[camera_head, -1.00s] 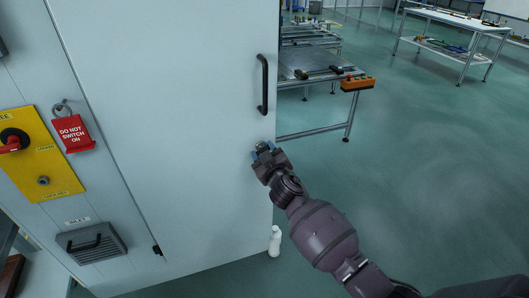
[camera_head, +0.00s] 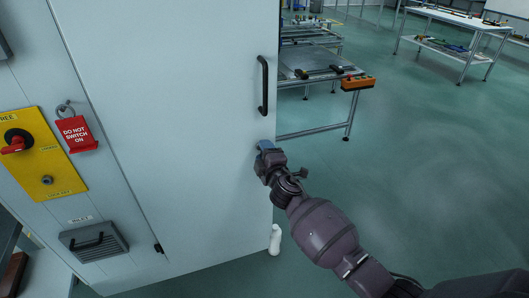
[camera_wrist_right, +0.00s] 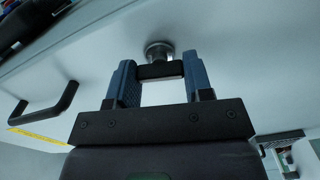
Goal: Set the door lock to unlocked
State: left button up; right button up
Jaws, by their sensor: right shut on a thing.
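The door (camera_head: 180,110) is a large pale panel with a black bar handle (camera_head: 263,86) near its right edge. My right gripper (camera_head: 266,147) is at the door's right edge, below the handle, and hides the lock in the head view. In the right wrist view, the door lock (camera_wrist_right: 159,52) is a round metal collar with a dark crosspiece. The blue fingers of my right gripper (camera_wrist_right: 160,85) are shut on the crosspiece, one on each side. The black handle also shows in the right wrist view (camera_wrist_right: 45,105). My left gripper is not in view.
A yellow panel (camera_head: 45,150) with a red rotary switch (camera_head: 17,145) and a red "do not switch on" tag (camera_head: 77,133) is at left. A vent grille (camera_head: 93,241) is below. A white bottle (camera_head: 274,240) stands on the floor near the door. A workbench (camera_head: 310,68) stands behind; floor at right is clear.

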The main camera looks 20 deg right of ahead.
jog(key=shift+n, duration=1)
jog(key=o, duration=0.9)
jog(key=s, duration=0.5)
jog(key=s+p, duration=0.1)
jog(key=s, duration=0.5)
jog(key=shift+d, duration=0.2)
